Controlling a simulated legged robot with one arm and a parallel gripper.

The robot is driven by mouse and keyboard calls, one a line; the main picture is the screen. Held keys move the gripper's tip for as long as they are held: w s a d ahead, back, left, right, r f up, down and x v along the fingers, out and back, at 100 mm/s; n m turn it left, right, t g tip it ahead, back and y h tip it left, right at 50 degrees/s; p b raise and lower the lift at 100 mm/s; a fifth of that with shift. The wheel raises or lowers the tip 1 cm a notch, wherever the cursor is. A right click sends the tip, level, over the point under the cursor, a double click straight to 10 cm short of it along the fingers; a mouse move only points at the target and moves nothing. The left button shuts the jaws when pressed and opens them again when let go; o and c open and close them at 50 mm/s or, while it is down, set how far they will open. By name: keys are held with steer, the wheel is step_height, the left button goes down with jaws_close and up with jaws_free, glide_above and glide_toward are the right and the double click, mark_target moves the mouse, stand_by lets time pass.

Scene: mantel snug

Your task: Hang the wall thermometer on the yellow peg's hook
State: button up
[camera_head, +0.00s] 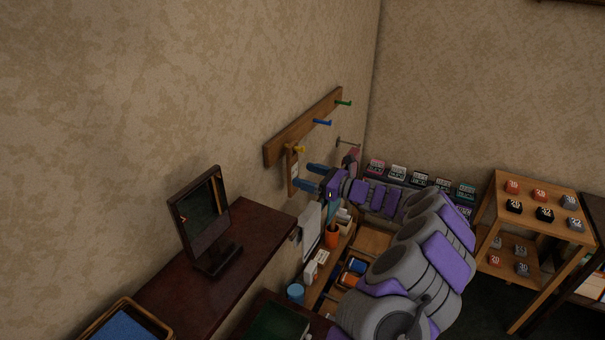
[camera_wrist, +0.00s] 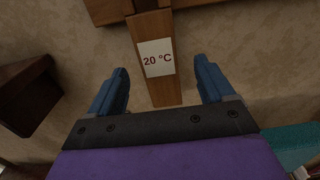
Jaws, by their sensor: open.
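The wall thermometer (camera_wrist: 160,86) is a narrow wooden board with a white label reading 20 °C. In the head view the thermometer (camera_head: 291,178) hangs upright against the wall, just below the yellow peg (camera_head: 299,149) at the near end of the wooden rail (camera_head: 305,127). Its top meets the rail near that peg; the exact contact on the hook cannot be made out. My gripper (camera_wrist: 162,88) is open, with one blue finger on each side of the board and a gap on both sides. My gripper (camera_head: 312,178) also shows beside the board in the head view.
A blue peg (camera_head: 322,122) and a green peg (camera_head: 343,102) sit farther along the rail. A dark framed mirror (camera_head: 204,220) stands on the brown shelf (camera_head: 253,228) at left. Below are an orange cup (camera_head: 331,239) and small boxes. A wooden stand (camera_head: 537,219) is at right.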

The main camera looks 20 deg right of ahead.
steer(key=p+v, duration=0.2)
steer(key=v, duration=1.3)
steer(key=shift+d, duration=0.15)
steer(key=shift+w+f, duration=0.1)
